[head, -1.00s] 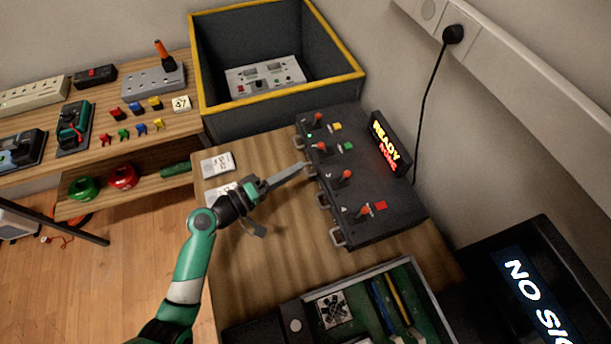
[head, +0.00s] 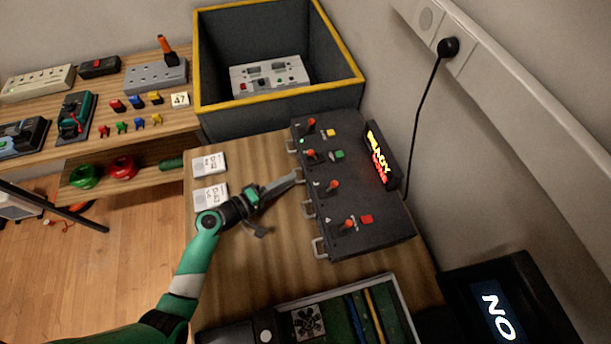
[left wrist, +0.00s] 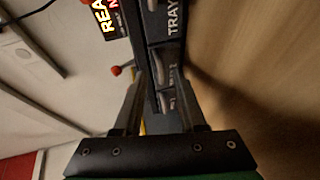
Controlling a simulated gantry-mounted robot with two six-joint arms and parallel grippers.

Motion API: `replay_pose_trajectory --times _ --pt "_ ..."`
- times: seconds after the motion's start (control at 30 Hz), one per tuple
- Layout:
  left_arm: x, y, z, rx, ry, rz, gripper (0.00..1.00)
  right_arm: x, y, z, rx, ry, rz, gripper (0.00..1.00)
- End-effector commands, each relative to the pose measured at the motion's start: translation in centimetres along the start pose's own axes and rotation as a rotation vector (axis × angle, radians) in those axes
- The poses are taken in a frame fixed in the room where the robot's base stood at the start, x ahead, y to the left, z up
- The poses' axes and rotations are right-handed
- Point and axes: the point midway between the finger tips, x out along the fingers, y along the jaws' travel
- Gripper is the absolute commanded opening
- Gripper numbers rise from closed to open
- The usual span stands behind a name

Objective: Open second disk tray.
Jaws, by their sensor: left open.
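A dark disk unit (head: 375,215) stands on the wooden desk, with a row of metal tray handles along its left side. My left gripper (head: 297,176) is open, with its tips at the second handle from the back (head: 300,178). In the left wrist view, a handle (left wrist: 158,68) shows between the two finger tips; I cannot tell whether they touch it. The trays look shut. Red-knobbed levers and coloured buttons sit on top of the unit, and a small green light glows near the back. My right gripper is not in view.
A lit sign (head: 378,153) stands behind the unit. A yellow-rimmed dark bin (head: 280,112) is at the back, and an open circuit case (head: 340,293) at the front. Two white cards (head: 209,164) lie on the left.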

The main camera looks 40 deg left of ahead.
Motion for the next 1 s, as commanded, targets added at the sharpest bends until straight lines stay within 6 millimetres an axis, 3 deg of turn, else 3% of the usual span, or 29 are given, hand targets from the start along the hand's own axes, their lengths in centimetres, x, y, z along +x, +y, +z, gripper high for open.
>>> replay_pose_trajectory --times 0.33,0.57,1.0 --pt "0.27 -0.18 -0.31 -0.001 0.008 0.000 0.40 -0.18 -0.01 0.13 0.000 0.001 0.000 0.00" --pt "0.26 -0.18 -0.30 -0.001 0.008 0.000 0.01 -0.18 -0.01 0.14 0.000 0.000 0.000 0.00" --pt "0.26 -0.19 -0.29 -0.001 0.007 0.000 0.00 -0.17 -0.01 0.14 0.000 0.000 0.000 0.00"
